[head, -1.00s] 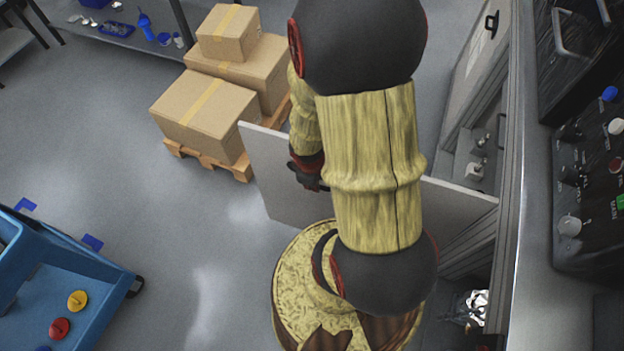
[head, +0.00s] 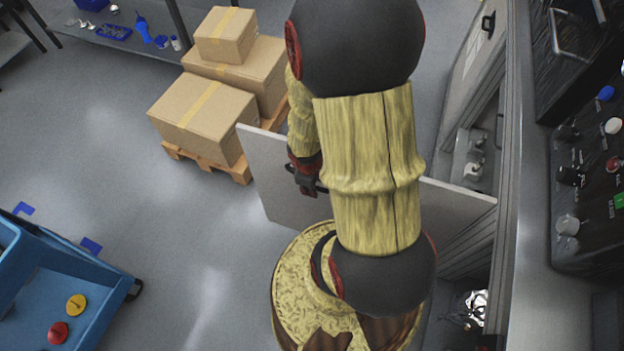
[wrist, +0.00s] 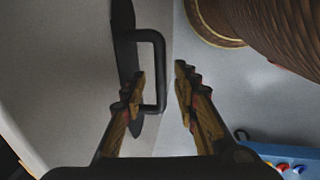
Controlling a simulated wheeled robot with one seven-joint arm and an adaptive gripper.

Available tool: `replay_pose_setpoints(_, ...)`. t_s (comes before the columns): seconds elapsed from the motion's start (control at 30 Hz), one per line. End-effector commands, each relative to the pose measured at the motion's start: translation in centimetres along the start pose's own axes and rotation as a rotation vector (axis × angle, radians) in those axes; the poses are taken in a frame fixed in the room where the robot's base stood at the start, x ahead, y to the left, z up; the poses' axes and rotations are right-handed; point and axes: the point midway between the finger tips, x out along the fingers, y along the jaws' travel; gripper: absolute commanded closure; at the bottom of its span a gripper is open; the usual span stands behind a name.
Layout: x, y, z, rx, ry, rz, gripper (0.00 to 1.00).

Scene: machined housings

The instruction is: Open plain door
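The plain door (head: 268,180) is a flat light-grey panel standing swung out from the cabinet on the right, partly hidden behind my arm. Its black bar handle (wrist: 159,70) shows in the wrist view, on the door face (wrist: 70,75). My gripper (head: 306,188) is beside the door at the handle, partly hidden by my arm in the head view. In the wrist view my gripper (wrist: 160,85) has its fingers apart, with the outer bar of the handle appearing between them, nearer the left finger. Contact with the bar cannot be told.
Cardboard boxes (head: 196,113) on a wooden pallet (head: 207,161) stand behind the door. A blue cart (head: 95,285) is at the lower left. A dark control panel (head: 590,180) is at the right. The floor between cart and pallet is clear.

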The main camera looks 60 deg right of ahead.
Motion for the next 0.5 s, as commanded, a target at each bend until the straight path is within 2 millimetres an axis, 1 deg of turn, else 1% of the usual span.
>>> replay_pose_setpoints(0.17,-1.3,0.1,-0.1,0.000,0.001,0.002,0.70)
replay_pose_setpoints(0.27,-2.5,0.1,-0.1,-0.001,0.001,0.002,0.70)
replay_pose_setpoints(0.5,-6.5,0.2,-0.1,0.000,0.004,0.006,0.70)
